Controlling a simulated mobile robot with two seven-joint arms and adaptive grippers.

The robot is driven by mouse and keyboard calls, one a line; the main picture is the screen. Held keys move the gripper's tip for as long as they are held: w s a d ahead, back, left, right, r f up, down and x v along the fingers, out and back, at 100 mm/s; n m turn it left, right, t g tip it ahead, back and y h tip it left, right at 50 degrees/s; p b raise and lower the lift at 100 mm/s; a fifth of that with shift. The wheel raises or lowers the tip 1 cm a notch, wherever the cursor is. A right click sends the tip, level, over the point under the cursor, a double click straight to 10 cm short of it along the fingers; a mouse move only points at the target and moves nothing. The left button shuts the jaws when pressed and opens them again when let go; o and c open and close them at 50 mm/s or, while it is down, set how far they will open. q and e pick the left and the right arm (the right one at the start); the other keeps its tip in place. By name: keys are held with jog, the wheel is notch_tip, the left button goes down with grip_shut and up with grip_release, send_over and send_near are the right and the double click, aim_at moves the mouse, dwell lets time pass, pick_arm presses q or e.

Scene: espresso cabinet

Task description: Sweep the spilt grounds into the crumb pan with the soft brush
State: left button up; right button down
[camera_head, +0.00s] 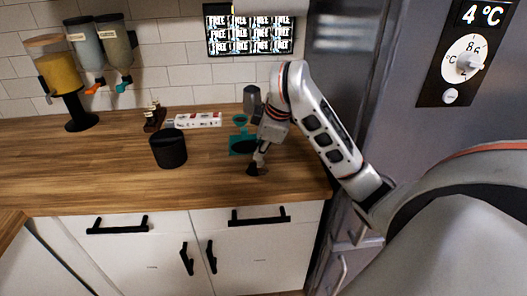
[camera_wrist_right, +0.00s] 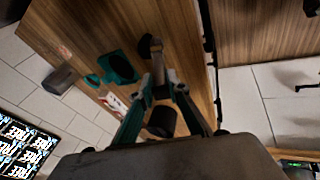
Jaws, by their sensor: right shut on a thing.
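My right gripper (camera_head: 262,150) reaches down over the wooden counter and is shut on the brush (camera_head: 257,169), whose dark head is at the counter surface. In the right wrist view the fingers (camera_wrist_right: 160,90) close around the brush (camera_wrist_right: 150,47), with its round dark head beyond them. The teal crumb pan (camera_head: 238,147) lies on the counter just behind and left of the brush, partly hidden by my gripper. The pan (camera_wrist_right: 119,68) also shows beside the brush in the right wrist view. I cannot make out the spilt grounds. My left gripper is not in view.
A black canister (camera_head: 168,149) stands left of the pan. A white box (camera_head: 198,120), a small brown rack (camera_head: 154,117) and dispensers (camera_head: 60,75) stand farther back. A steel fridge (camera_head: 385,100) bounds the right. The counter's front left is clear.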

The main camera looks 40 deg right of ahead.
jog(key=shift+w, duration=1.2)
jog(key=shift+w+d+b, duration=0.65)
jog(key=shift+w+d, duration=0.55)
jog(key=shift+w, duration=4.6)
pick_arm(q)
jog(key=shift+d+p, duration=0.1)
jog(key=shift+p, duration=0.55)
pick_arm(e)
jog(key=shift+r, duration=2.8)
